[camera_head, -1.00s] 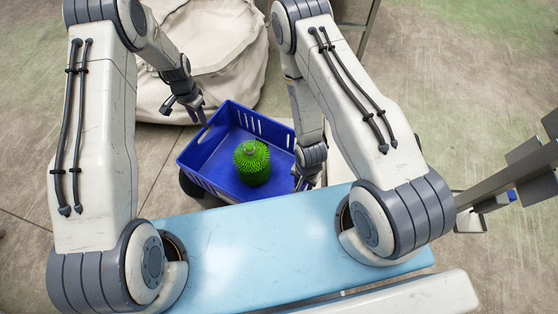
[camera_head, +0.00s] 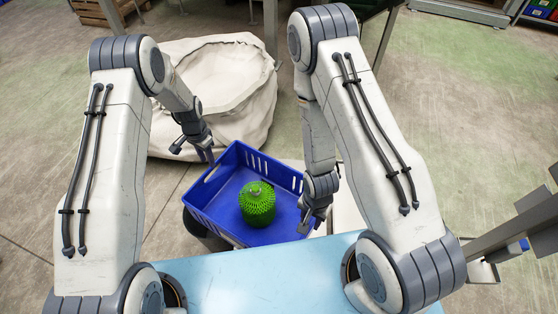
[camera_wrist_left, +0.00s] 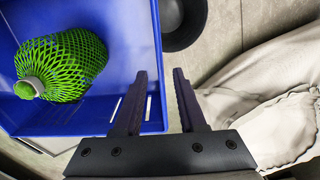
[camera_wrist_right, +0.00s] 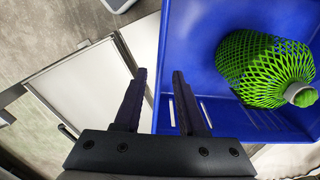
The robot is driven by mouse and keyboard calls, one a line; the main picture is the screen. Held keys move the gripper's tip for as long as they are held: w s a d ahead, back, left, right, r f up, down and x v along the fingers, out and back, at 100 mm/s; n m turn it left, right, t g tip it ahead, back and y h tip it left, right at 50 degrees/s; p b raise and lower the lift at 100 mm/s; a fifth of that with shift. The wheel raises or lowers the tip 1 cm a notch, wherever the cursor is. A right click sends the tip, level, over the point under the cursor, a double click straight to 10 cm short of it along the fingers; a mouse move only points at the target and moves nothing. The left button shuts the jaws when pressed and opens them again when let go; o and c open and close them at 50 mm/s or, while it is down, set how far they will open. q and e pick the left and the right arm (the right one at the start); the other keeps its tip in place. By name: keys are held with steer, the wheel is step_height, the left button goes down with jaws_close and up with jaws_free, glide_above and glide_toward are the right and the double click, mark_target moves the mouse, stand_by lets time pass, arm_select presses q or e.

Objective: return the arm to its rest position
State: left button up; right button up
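My left gripper (camera_head: 204,156) is at the left rim of a blue crate (camera_head: 207,193), and nothing is between its fingers. In the left wrist view its two fingers (camera_wrist_left: 158,85) are apart. My right gripper (camera_head: 306,228) is by the crate's right side. In the right wrist view its fingers (camera_wrist_right: 160,80) are apart and empty, with the crate wall beyond them. A green netted bundle (camera_head: 257,204) sits inside the crate, clear of both grippers. It also shows in the left wrist view (camera_wrist_left: 65,62) and the right wrist view (camera_wrist_right: 262,68).
A large off-white fabric sack (camera_head: 255,125) stands open behind the crate. A light blue surface (camera_head: 262,275) lies in front. A grey metal post (camera_head: 515,228) is at the right. A wooden crate (camera_head: 100,10) stands at the far left.

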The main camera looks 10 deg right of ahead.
arm_select(q)
steer(key=s+d+r, duration=0.6)
steer(key=r, duration=0.5)
steer(key=s+d+r, duration=0.5)
steer(key=s+r, duration=0.1)
steer(key=r, duration=0.5)
arm_select(e)
steer(key=w+a+r+n, duration=0.1)
steer(key=a+r+n, duration=0.3)
steer(key=r, duration=0.4)
steer(key=w+a+r+n, duration=0.2)
steer(key=a+r+n, duration=0.15)
steer(key=r, duration=0.55)
arm_select(q)
steer(key=s+r, duration=0.4)
steer(key=s, duration=0.6)
steer(key=s+a+r+n+h, duration=0.1)
steer(key=s+r, duration=0.3)
steer(key=s, duration=0.7)
steer(key=shift+s, duration=0.3)
arm_select(e)
steer(key=s+a+r+n+y, duration=0.1)
steer(key=s+a+r+n, duration=0.1)
steer(key=s+r+n, duration=0.6)
step_height(320, 180, up, 7)
steer(key=s, duration=0.2)
steer(key=shift+s+a, duration=0.2)
steer(key=shift+s, duration=0.1)
arm_select(q)
steer(key=shift+r, duration=0.1)
